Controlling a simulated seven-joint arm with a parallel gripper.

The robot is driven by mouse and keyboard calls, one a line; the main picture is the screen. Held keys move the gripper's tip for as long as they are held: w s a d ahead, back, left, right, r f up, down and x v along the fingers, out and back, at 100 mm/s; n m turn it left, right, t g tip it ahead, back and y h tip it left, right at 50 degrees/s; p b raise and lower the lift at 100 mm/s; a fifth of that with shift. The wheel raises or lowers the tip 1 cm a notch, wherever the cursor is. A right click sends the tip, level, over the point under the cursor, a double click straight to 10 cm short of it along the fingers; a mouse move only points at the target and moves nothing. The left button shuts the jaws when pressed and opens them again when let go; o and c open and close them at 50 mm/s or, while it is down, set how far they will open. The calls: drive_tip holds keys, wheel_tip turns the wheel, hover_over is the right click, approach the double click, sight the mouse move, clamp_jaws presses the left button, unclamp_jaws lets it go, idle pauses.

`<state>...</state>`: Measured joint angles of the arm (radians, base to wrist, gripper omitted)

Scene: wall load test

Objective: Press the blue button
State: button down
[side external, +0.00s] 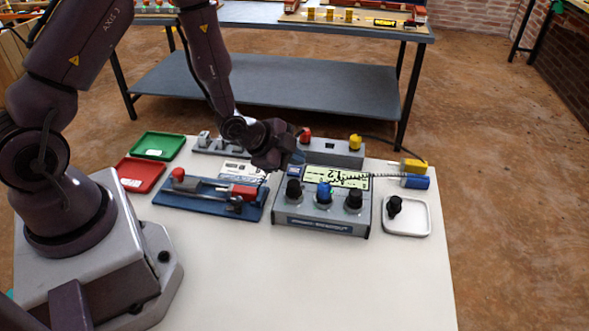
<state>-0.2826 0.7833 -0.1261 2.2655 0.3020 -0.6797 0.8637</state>
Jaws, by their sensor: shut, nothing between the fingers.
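A grey console (285,218) stands on the white table, with a lit display (338,178) on its sloping face. A round blue button or knob (324,192) sits at the front middle of the console, between a black knob (293,190) on its left and another black knob (353,199) on its right. My gripper (299,148) is shut and empty, above and behind the console's back left part, apart from the round blue one. Its fingertips are small and dark here.
A blue-based fixture (190,201) with red parts lies left of the console. A grey box (340,151) with red and yellow knobs stands behind. A white tray (408,224) holds a black knob at right. Green (158,145) and red (140,174) trays sit at left. The table front is clear.

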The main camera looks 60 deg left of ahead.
sight(295, 172)
idle(0.7)
drive_tip(key=shift+f, duration=0.4)
drive_tip(key=shift+f, duration=0.35)
idle(0.4)
drive_tip(key=shift+r, duration=0.8)
drive_tip(key=shift+r, duration=2.5)
